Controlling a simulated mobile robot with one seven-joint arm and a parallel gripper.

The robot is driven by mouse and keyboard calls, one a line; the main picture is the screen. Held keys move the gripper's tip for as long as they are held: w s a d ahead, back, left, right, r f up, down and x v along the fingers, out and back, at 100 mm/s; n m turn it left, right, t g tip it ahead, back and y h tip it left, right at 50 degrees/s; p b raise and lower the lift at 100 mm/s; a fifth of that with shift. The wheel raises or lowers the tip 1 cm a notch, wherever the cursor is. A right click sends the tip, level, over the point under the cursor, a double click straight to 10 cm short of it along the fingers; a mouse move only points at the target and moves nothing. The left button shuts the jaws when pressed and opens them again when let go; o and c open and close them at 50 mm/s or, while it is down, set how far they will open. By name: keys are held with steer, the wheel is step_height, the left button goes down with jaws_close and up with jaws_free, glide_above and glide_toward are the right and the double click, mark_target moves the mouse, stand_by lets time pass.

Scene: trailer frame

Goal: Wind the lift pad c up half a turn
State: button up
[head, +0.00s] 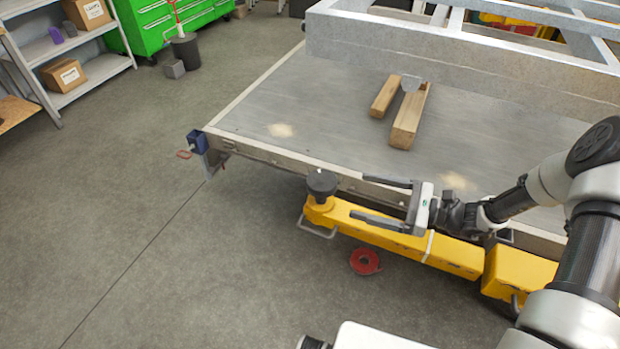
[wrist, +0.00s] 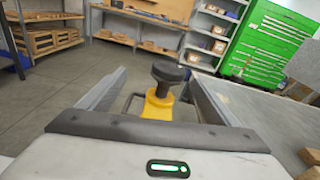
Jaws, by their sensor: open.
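The lift pad (head: 321,183) is a round black pad on a short post at the outer end of a yellow lift arm (head: 375,222). No letter shows on it, so I cannot confirm that it is c. In the wrist view the pad (wrist: 168,72) stands upright ahead, with yellow below it, seen between my fingers. My gripper (head: 371,199) is open and empty, to the right of the pad with its fingers pointing toward it. A gap shows between fingertips and pad. The fingers also show in the wrist view (wrist: 156,72), one on each side.
The trailer deck edge (head: 290,160) runs just behind the lift arm. A blue fitting (head: 197,141) sits at its corner. Two wooden blocks (head: 409,117) lie on the deck under a grey metal frame (head: 440,55). A red ring (head: 364,262) lies on the floor.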

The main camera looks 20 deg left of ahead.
mark_target(308, 178)
steer(key=f+m, duration=0.1)
steer(key=w+f+m+t, duration=0.1)
steer(key=shift+f+t+y, duration=0.3)
steer(key=shift+f+y, duration=0.1)
steer(key=shift+w+a+f, duration=0.1)
steer(key=shift+w+a, duration=0.1)
steer(key=a, duration=0.5)
steer(key=w+a+p, duration=0.1)
steer(key=a, duration=0.5)
steer(key=w+a, duration=0.1)
steer(key=a, duration=0.5)
steer(key=shift+p, duration=0.3)
steer(key=shift+f, duration=0.1)
steer(key=c, duration=1.1)
